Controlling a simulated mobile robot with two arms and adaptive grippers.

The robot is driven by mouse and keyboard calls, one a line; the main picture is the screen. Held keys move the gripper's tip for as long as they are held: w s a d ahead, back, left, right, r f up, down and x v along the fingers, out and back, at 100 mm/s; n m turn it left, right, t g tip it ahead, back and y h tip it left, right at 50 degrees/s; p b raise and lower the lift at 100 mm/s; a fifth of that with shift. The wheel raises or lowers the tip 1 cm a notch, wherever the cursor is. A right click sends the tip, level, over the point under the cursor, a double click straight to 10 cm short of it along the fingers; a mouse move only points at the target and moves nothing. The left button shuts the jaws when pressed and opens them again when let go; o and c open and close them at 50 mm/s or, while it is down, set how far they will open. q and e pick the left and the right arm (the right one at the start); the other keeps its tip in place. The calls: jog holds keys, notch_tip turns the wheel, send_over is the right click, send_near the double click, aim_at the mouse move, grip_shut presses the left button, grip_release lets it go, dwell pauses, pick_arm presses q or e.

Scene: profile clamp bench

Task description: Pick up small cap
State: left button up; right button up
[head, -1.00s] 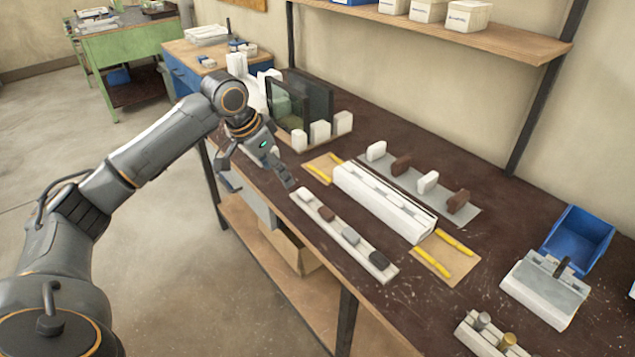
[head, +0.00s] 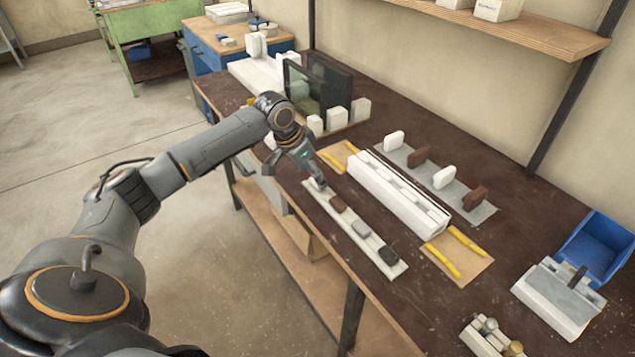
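Several small caps sit in a row on a narrow white strip (head: 375,246) along the bench's front edge: a brown cap (head: 338,204), a light grey cap (head: 361,228) and a dark grey cap (head: 388,254). My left gripper (head: 298,179) is open with its fingers pointing down at the strip's far end. One finger overlaps that end in the picture and partly hides it; I cannot tell whether it touches. Nothing shows between the fingers. My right gripper is not in view.
Behind the strip lies a long white profile block (head: 398,192) with yellow bars (head: 443,261) by its ends. A grey plate (head: 484,213) holds white and brown upright pieces. Dark upright panels (head: 330,90) stand beyond my gripper. A blue bin (head: 597,245) is at right.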

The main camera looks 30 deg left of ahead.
pick_arm(q)
jog(key=x, duration=0.3)
jog(key=shift+w+a+f, duration=0.1)
jog(key=shift+w+f, duration=0.05)
jog(key=shift+w, duration=0.05)
jog(key=c, duration=0.8)
jog(key=shift+c, duration=0.2)
